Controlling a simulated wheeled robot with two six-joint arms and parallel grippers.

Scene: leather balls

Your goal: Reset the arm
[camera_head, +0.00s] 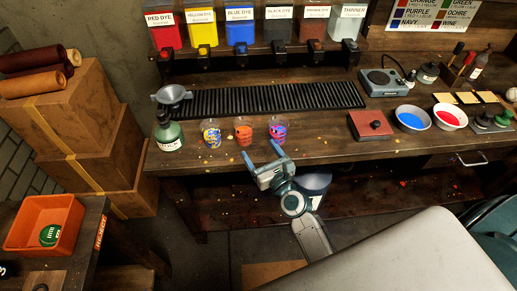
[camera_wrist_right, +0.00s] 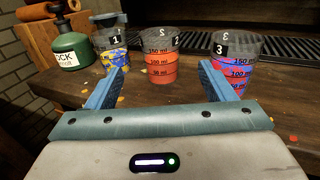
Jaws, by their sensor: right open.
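My right gripper (camera_head: 262,158) is open and empty at the front edge of the workbench (camera_head: 345,150), in front of the cups. In the right wrist view its two blue fingers (camera_wrist_right: 160,80) stand apart with nothing between them. Beyond them stand cup 1 (camera_wrist_right: 113,52) with blue and yellow contents, cup 2 (camera_wrist_right: 161,66) with orange contents, and cup 3 (camera_wrist_right: 234,62) with red and blue contents. All three are upright and apart from the fingers. My left gripper does not show in either view.
An orange bin (camera_head: 42,212) sits at lower left.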

